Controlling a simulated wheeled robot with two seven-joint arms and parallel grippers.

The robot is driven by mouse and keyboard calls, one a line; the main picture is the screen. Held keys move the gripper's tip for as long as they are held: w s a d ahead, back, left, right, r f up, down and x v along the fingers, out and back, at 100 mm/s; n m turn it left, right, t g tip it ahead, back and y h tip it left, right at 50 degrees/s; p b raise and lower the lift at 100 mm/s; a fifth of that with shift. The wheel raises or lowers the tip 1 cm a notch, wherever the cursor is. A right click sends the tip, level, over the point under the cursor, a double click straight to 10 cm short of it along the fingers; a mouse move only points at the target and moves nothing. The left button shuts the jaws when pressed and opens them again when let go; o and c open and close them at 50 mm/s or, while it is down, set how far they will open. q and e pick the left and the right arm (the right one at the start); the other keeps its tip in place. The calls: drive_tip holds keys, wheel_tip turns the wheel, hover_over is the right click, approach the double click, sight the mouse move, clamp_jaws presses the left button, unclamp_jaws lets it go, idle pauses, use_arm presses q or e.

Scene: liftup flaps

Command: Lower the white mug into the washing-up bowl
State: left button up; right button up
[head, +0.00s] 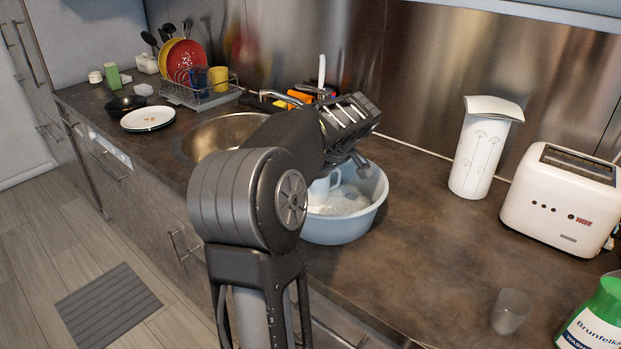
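The washing-up bowl (340,231) is pale blue and round and stands on the counter right of the sink. The white mug (319,190) shows in part inside the bowl's outline at its left, with its handle to the right; my arm hides the rest. I cannot tell whether the mug touches the bowl's bottom. My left gripper (352,165) points down over the bowl, just above and beside the mug. Its fingertips are mostly hidden, so its grip on the mug is unclear. My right gripper is not in view.
A white toaster (562,200), a patterned white container (480,150), a clear cup (511,311) and a green-capped bottle (597,318) stand at the right. The sink (222,132), plates (148,118) and dish rack (200,97) are at the left. Counter right of the bowl is clear.

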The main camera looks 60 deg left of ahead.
sight(323, 177)
use_arm(q)
drive_tip(key=o, duration=1.8)
drive_tip(key=shift+c, duration=0.2)
drive_tip(key=v, duration=0.8)
drive_tip(key=shift+s, duration=0.1)
